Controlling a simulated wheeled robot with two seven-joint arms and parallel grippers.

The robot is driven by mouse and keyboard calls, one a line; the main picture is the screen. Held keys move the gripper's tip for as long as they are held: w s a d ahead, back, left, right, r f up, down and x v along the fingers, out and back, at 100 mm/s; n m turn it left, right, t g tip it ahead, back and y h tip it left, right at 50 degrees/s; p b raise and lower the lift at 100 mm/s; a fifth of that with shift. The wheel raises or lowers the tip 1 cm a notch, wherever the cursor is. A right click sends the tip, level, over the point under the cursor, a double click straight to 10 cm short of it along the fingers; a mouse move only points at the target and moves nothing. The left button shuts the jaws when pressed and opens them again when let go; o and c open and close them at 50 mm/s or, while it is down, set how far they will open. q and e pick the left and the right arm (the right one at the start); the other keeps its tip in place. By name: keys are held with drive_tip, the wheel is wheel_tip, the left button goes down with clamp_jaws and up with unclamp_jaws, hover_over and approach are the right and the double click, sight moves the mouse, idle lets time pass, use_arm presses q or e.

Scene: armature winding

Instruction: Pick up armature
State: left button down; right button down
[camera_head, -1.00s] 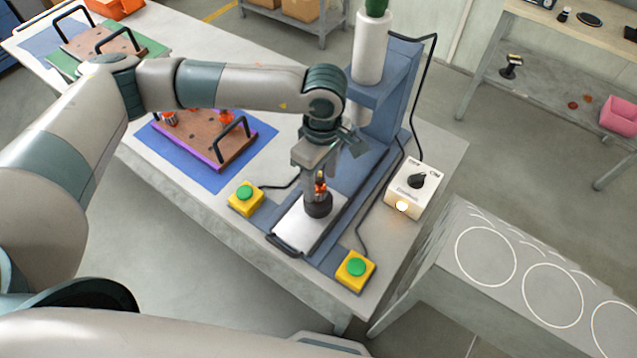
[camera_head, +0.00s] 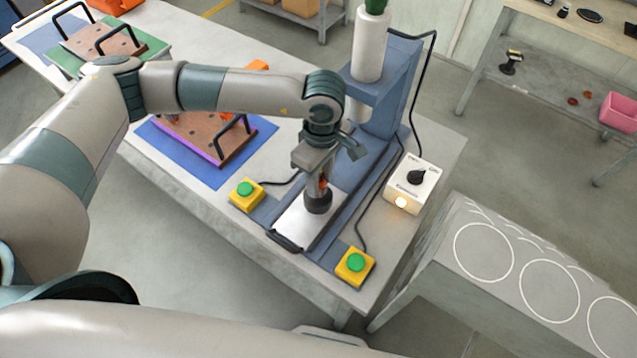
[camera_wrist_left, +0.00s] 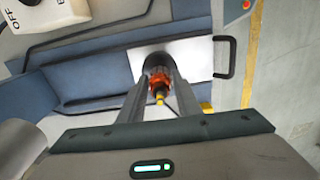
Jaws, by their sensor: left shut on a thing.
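The armature (camera_head: 323,184), with orange windings, stands upright in a dark round holder (camera_head: 318,203) on the press's pale metal plate (camera_head: 293,228). My left gripper (camera_head: 318,186) comes down from above with its fingers around the armature, shut on it. In the left wrist view the orange armature (camera_wrist_left: 160,80) and its yellowish tip show between the two fingers (camera_wrist_left: 160,92). The fingers hide part of the armature, and I cannot tell whether it is clear of the holder. My right gripper is not in view.
The blue press (camera_head: 392,95) stands close behind the gripper. Two yellow button boxes (camera_head: 247,195) (camera_head: 355,266) flank the plate. A control box (camera_head: 411,185) with cables is at right. A brown handled tray (camera_head: 212,140) lies on a blue mat (camera_head: 252,140) at left.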

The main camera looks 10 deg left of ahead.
use_arm(q)
drive_tip(key=shift+r, duration=0.2)
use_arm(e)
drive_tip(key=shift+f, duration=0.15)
